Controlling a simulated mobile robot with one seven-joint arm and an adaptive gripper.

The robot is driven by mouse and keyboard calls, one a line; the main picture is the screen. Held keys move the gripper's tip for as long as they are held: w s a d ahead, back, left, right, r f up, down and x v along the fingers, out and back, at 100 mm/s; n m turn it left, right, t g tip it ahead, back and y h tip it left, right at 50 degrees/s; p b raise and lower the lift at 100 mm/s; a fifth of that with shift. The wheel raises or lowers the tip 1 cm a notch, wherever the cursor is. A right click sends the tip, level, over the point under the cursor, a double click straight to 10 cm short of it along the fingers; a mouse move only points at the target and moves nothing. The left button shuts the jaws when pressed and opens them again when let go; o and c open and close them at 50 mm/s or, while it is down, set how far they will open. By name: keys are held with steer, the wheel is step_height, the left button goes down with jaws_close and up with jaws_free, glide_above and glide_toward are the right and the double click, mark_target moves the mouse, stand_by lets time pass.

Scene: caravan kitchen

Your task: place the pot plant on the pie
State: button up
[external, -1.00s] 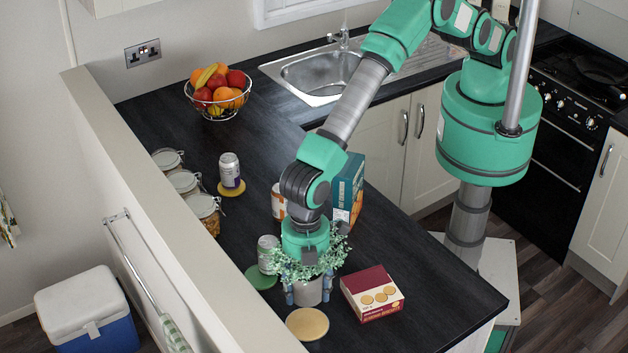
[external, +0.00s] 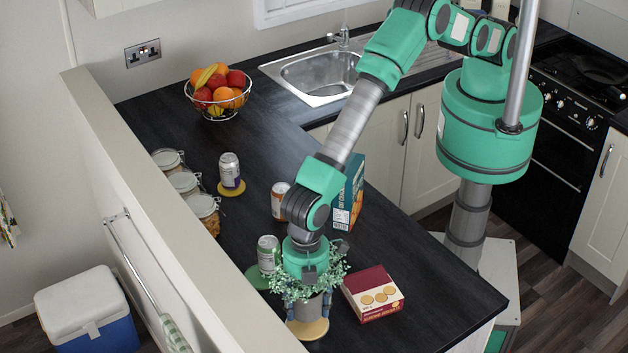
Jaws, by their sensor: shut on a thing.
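The pot plant (external: 308,307) has small green leaves and a grey pot. My gripper (external: 309,302) points down and is shut on the pot, with a finger on either side and leaves around its palm. A round tan disc, which looks like the pie (external: 308,330), lies near the counter's front left edge. The pot is upright in front of the disc's far part and hides it. I cannot tell whether the pot touches the disc or hangs just above it.
A red biscuit box (external: 373,293) lies close to the right of the pot. An orange-and-white can (external: 280,201) and a teal box (external: 350,193) stand farther back. A low wall (external: 180,215) borders the left.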

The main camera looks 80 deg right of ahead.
mark_target(307, 287)
stand_by(0.3)
steer(key=shift+f+p, duration=0.4)
steer(key=shift+f, duration=1.6)
steer(key=shift+f, duration=0.1)
steer(key=o, duration=1.8)
steer(key=shift+f, duration=0.1)
steer(key=shift+w+d+r+b, duration=0.1)
steer(key=shift+r+b, duration=0.25)
steer(key=shift+r, duration=1.7)
steer(key=shift+s+d+r+b, duration=0.15)
steer(key=shift+r+b, duration=0.25)
steer(key=shift+r, duration=1.65)
steer(key=shift+w+d+r+b, duration=0.15)
steer(key=shift+r+b, duration=0.2)
steer(key=shift+r, duration=1.7)
